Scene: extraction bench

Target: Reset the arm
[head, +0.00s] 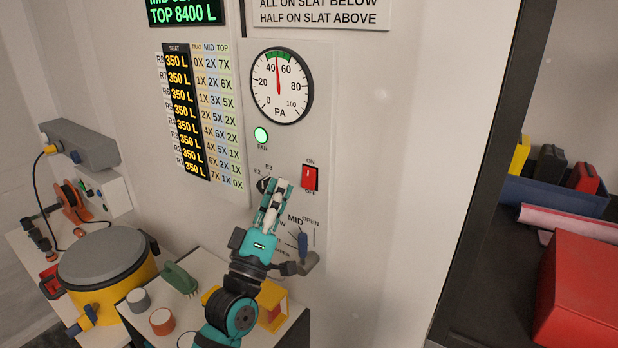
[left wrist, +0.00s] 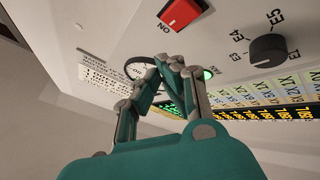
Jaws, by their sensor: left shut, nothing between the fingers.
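My left gripper (head: 277,190) reaches up in front of the wall panel, with its fingers together and nothing between them. In the left wrist view the closed fingers (left wrist: 172,68) point toward the panel. The fingertips are near the red ON/OFF switch (head: 309,177) and the black E2/E3 knob (head: 264,184), whose right part the fingers cover in the head view. The switch (left wrist: 180,12) and the knob (left wrist: 267,49) both show clear of the fingers in the left wrist view. My right gripper is not in view.
The PA gauge (head: 281,85) and a lit green FAN lamp (head: 261,135) are above. A lever (head: 304,246) sits right of my wrist. Below left are a yellow drum (head: 108,265), a green plug-like piece (head: 180,278) and cups. A dark shelf with a red box (head: 580,290) stands right.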

